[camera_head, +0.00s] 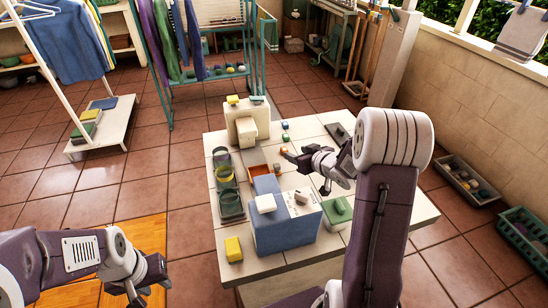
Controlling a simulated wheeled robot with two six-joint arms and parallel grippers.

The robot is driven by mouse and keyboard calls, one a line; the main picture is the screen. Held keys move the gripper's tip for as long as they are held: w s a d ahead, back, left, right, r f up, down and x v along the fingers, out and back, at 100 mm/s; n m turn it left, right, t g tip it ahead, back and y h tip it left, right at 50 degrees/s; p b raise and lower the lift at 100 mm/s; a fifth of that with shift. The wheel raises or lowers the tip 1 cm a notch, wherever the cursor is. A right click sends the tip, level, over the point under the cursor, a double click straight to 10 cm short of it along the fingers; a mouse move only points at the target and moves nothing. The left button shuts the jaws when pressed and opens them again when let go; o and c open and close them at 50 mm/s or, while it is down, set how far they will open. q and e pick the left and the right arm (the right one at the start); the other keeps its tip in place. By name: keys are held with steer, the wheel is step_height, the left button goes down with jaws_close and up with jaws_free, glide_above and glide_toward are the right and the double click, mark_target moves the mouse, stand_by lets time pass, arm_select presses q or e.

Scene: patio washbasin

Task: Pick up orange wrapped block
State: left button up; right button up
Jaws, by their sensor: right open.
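A small orange block (284,150) sits on the white tiled table (232,262), near its middle. At this size I cannot make out a wrapper on it. My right gripper (291,157) reaches in from the right, low over the table, with its open jaws pointing left and its tips close beside the orange block. I cannot tell whether they touch it. My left gripper (140,291) is at the lower left, away from the table and over the wooden mat. Its jaws are partly cut off and dark.
A tall blue box (285,232) stands in front, with a cream box (246,113) behind. Round holders (226,180) line the left side. A yellow block (233,248) sits front left, a green box (337,212) right.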

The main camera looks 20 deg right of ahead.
mark_target(285, 150)
steer(key=shift+w+a+f, duration=0.3)
steer(key=shift+w+f, duration=0.1)
steer(key=shift+f, duration=0.05)
steer(key=shift+w+a+f, duration=0.1)
steer(key=shift+w, duration=0.1)
steer(key=shift+w+f, duration=0.35)
steer(key=shift+w, duration=0.25)
steer(key=b+x, duration=0.1)
steer(key=x, duration=0.3)
steer(key=shift+w+f, duration=0.15)
steer(key=shift+w, duration=0.15)
steer(key=shift+w+f, duration=0.1)
steer(key=shift+w, duration=0.3)
steer(key=shift+s, duration=0.1)
steer(key=shift+c, duration=1.2)
arm_select(q)
steer(key=shift+w+a+f, duration=0.1)
steer(key=shift+f, duration=0.5)
steer(key=shift+w+a+f, duration=0.1)
steer(key=shift+f, duration=0.45)
arm_select(e)
jaws_close()
